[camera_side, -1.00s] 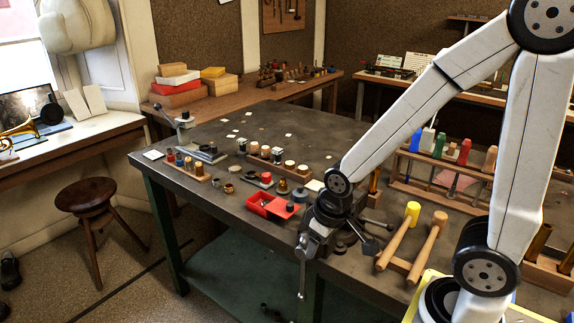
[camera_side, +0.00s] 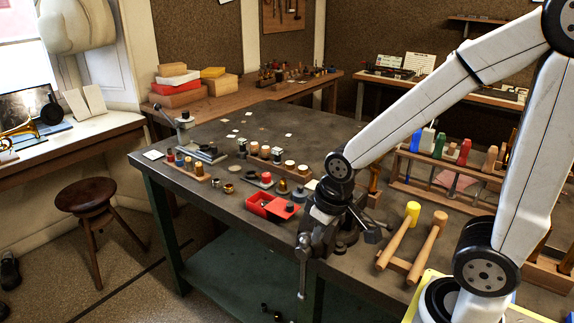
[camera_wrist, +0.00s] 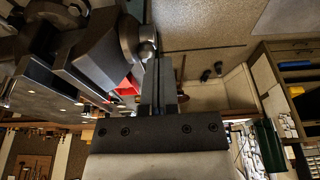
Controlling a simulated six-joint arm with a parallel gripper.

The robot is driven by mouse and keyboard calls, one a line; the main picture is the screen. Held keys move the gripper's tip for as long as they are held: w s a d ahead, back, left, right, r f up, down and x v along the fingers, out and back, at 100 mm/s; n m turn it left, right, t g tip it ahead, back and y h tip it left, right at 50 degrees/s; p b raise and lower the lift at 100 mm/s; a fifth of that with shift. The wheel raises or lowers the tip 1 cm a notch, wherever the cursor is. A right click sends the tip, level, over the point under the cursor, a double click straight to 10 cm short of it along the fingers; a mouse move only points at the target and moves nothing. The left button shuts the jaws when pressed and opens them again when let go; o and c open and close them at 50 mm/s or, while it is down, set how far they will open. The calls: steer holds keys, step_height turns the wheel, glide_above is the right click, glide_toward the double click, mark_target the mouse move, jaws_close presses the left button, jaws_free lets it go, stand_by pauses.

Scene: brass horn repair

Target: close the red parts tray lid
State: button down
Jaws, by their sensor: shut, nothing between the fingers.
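The red parts tray (camera_side: 262,204) sits near the front edge of the bench, left of the vise. Its left part is an open red compartment. A flat red piece with a dark knob, seemingly its lid (camera_side: 283,211), lies at its right side. In the wrist view, part of the red tray (camera_wrist: 128,84) shows just left of the fingers, partly hidden by dark metal. My gripper (camera_side: 325,205) is right of the tray, close by the vise; its fingertips are hard to make out there. In the wrist view my gripper (camera_wrist: 160,65) is shut and empty.
The bench vise (camera_side: 318,236) stands at the bench edge under my gripper, and fills the upper left of the wrist view. Mallets (camera_side: 410,245) lie right of it. Racks with small parts (camera_side: 272,159) stand behind the tray. The floor in front is open.

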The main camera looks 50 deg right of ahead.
steer(key=w+d+r+n+g+h, duration=0.15)
steer(key=w+n+h, duration=0.7)
steer(key=n, duration=0.95)
steer(key=w+d+r+n+g+h, duration=0.15)
steer(key=w+n+h, duration=0.7)
steer(key=n, duration=0.95)
step_height(320, 180, down, 13)
steer(key=s+h, duration=0.1)
steer(key=shift+s+a, duration=0.2)
steer(key=shift+a, duration=0.25)
